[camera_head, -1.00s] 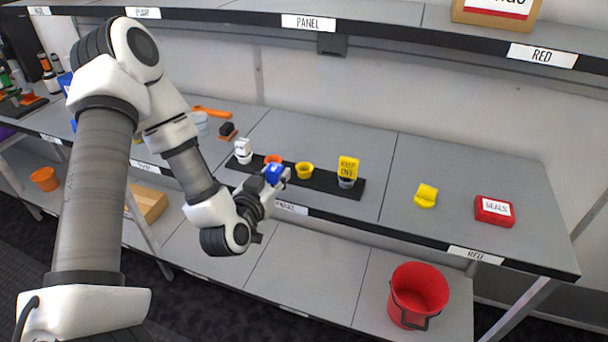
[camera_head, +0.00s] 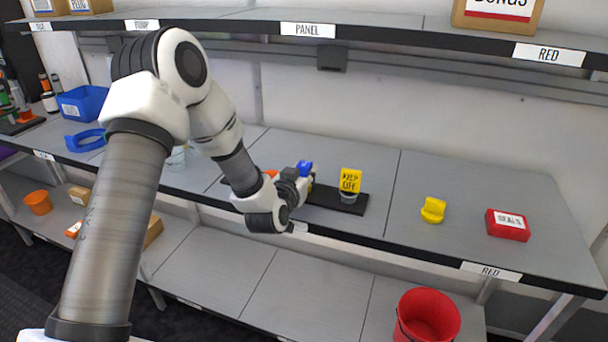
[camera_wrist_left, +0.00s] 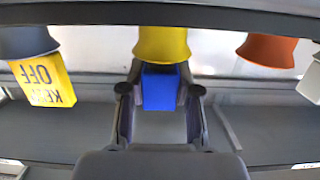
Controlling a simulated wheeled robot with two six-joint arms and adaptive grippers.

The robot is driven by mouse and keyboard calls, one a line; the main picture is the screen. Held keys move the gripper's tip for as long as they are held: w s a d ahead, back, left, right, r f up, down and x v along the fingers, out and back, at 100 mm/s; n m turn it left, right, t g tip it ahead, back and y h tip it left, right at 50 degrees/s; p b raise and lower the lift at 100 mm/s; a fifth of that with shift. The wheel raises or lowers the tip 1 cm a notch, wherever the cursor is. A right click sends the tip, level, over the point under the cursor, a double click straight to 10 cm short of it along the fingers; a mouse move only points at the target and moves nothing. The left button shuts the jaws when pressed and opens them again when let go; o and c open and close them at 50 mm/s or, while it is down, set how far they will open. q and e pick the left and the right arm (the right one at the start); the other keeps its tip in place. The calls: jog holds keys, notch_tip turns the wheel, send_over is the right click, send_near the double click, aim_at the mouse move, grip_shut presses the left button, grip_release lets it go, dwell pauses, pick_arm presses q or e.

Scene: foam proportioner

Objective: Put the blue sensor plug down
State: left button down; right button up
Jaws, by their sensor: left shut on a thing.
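In the head view the gripper hides most of this cup. My right gripper is not in view.
An orange cup (camera_wrist_left: 267,50) and a dark cup (camera_wrist_left: 26,41) with a yellow "KEEP OFF" tag (camera_head: 350,180) flank the yellow cup on a black strip (camera_head: 335,199). A yellow piece (camera_head: 433,210) and a red "SEALS" box (camera_head: 508,225) lie right. Bare shelf (camera_head: 395,220) lies between.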

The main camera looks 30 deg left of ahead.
pick_arm(q)
jog(key=shift+w+f, duration=0.1)
jog(key=shift+f, duration=0.3)
jog(key=c, duration=0.8)
grip_release()
